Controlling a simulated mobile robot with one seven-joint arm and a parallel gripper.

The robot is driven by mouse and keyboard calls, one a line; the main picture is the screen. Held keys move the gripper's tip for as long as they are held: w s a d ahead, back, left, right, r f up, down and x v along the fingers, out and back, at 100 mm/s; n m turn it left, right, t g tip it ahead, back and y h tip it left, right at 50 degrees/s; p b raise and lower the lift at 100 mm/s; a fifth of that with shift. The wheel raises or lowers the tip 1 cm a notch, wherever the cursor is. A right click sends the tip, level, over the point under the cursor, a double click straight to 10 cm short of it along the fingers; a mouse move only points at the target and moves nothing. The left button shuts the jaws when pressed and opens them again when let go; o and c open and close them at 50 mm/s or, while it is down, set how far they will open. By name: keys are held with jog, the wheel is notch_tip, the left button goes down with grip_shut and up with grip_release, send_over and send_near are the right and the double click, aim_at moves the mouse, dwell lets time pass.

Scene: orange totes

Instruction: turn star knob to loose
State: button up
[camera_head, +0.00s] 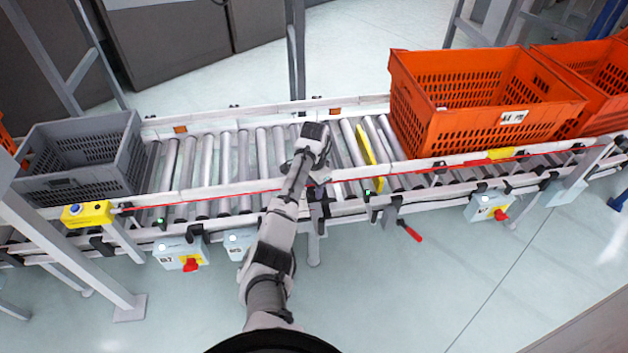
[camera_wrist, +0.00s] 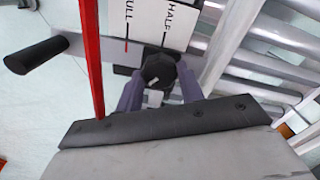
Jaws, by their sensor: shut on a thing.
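The star knob (camera_wrist: 157,70) is dark, with a small light mark on its face, and shows in the wrist view just below a white label plate (camera_wrist: 150,20). The plate reads FULL beside a red line and HALF beside a dark line. My gripper (camera_wrist: 160,82) is shut on the knob, with one finger on each side of it. In the head view my arm reaches over the conveyor's near rail, and the wrist (camera_head: 312,140) hides the knob.
A red bar (camera_wrist: 91,60) and a black handle (camera_wrist: 36,55) lie left of the knob. The roller conveyor (camera_head: 225,160) carries a grey tote (camera_head: 125,165) at left and an orange tote (camera_head: 440,130) at right. A yellow strip (camera_head: 366,145) stands between rollers.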

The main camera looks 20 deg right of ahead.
aim_at(313, 189)
jog(key=n+p, duration=0.2)
jog(key=n, duration=0.2)
jog(key=shift+p, duration=0.3)
jog(key=shift+a+n+p, duration=0.1)
jog(key=shift+n+p, duration=0.5)
jog(key=shift+n, duration=1.1)
jog(key=o, duration=1)
notch_tip(313, 189, up, 14)
jog(key=shift+f+b, duration=0.1)
jog(key=shift+b, duration=0.4)
jog(key=shift+w, duration=0.1)
